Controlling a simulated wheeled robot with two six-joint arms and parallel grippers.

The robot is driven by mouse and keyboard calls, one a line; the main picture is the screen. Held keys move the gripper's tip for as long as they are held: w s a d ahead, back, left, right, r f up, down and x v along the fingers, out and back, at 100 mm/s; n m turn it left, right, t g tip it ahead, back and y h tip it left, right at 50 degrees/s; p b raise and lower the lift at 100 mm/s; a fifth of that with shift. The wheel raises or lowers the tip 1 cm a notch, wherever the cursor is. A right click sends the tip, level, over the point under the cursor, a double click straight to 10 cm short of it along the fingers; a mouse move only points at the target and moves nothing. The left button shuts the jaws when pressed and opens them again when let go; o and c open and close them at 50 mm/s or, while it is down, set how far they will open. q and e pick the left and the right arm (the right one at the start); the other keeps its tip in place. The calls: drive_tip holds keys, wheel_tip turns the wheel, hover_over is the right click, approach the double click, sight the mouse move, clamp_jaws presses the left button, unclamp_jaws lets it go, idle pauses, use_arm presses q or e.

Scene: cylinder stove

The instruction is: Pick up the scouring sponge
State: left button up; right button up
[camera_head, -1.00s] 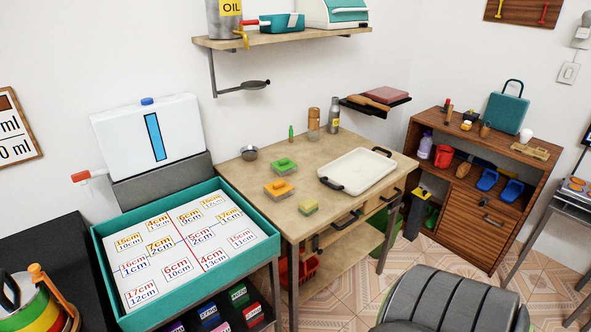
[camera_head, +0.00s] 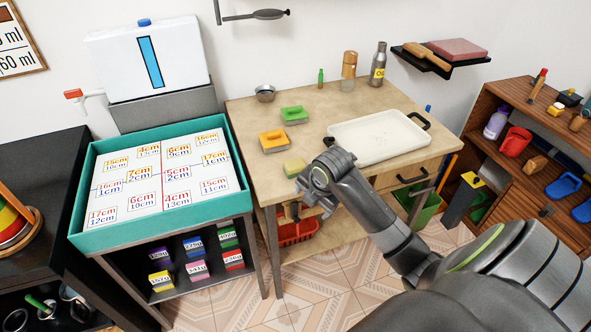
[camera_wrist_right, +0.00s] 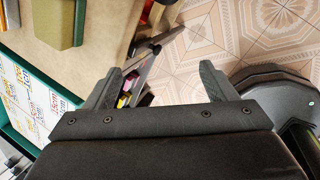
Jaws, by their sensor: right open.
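The scouring sponge (camera_head: 294,168), a small yellow block with some green, lies near the front edge of the wooden table (camera_head: 350,105). In the right wrist view, an olive block with a green side, apparently the sponge (camera_wrist_right: 52,22), shows at the top left. My right gripper (camera_head: 309,201) is beside the table's front edge, a little right of and nearer than the sponge. In its wrist view the two fingers of the right gripper (camera_wrist_right: 163,74) are apart with nothing held between them. My left gripper is out of view.
Orange (camera_head: 273,141) and green (camera_head: 293,115) handled blocks sit behind the sponge. A white tray (camera_head: 380,137) with black handles is to its right. A teal-rimmed board (camera_head: 150,231) stands left of the table. A table handle (camera_head: 412,176) juts out at the front.

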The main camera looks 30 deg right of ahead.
drive_tip(key=w+d+r+n, duration=0.1)
drive_tip(key=w+r+n, duration=0.3)
drive_tip(key=r+n, duration=0.3)
drive_tip(key=w+d+r+n, duration=0.1)
drive_tip(key=w+r+n, duration=0.3)
drive_tip(key=r, duration=0.5)
drive_tip(key=n+b, duration=0.2)
drive_tip(key=b, duration=0.1)
hover_over(295, 164)
drive_tip(key=s, duration=0.2)
wheel_tip(295, 164, down, 10)
drive_tip(key=shift+w+a+r, duration=0.1)
drive_tip(key=shift+a+r, duration=0.05)
drive_tip(key=shift+r, duration=0.1)
drive_tip(key=shift+p+x, duration=0.3)
drive_tip(key=shift+x, duration=2.8)
drive_tip(key=shift+t, duration=0.3)
drive_tip(key=c, duration=1)
wheel_tip(295, 164, up, 10)
drive_tip(key=shift+r, duration=0.1)
drive_tip(key=shift+c, duration=0.3)
drive_tip(key=o, duration=0.4)
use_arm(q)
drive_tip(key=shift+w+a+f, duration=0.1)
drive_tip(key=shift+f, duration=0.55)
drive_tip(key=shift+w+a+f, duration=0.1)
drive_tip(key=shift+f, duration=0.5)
use_arm(e)
drive_tip(key=c, duration=0.3)
